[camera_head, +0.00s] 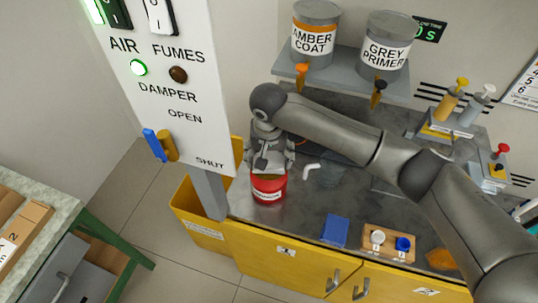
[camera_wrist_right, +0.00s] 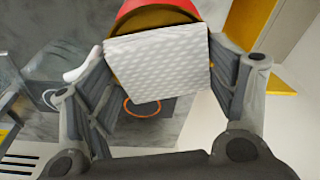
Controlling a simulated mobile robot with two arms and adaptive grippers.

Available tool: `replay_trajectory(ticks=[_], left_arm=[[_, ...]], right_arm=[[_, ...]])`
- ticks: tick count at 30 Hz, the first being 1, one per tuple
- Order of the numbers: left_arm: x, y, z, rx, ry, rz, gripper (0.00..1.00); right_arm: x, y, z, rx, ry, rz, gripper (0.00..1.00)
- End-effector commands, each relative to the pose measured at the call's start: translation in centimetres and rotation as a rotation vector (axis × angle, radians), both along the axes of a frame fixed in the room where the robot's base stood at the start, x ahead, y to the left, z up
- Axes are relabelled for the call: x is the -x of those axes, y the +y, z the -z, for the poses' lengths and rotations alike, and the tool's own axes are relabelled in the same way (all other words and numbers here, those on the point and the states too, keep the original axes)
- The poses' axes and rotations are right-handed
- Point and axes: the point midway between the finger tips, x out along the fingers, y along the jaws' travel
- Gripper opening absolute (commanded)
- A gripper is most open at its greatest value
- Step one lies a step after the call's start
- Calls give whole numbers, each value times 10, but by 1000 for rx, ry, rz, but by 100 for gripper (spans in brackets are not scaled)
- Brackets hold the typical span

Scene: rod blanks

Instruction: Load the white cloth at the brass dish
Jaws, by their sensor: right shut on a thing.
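My right gripper (camera_head: 270,166) points down over the red can (camera_head: 268,190) at the bench's left end. In the right wrist view, a white cloth (camera_wrist_right: 158,62) with a dimpled pattern sits between the fingers of my right gripper (camera_wrist_right: 165,80), which is shut on it. The cloth covers much of the red can (camera_wrist_right: 150,8) behind it. A thin brass-coloured edge, probably of the brass dish on the can's top, shows beside the cloth; the rest is hidden. I cannot tell whether the cloth touches it. My left gripper is in neither view.
A blue pad (camera_head: 335,230) and a wooden holder (camera_head: 389,243) with white and blue caps lie along the bench front. A shelf (camera_head: 345,75) bears two paint cans above. A white control panel (camera_head: 170,80) stands left of my arm. A yellow bin (camera_head: 205,222) adjoins the bench.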

Motion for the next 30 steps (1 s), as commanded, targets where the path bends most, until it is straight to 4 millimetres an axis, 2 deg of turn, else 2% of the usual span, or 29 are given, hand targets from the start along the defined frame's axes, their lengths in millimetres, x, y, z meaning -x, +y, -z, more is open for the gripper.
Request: replay_trajectory(ticks=[30], left_arm=[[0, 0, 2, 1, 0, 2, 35]], right_arm=[[0, 0, 13, 1, 0, 0, 59]])
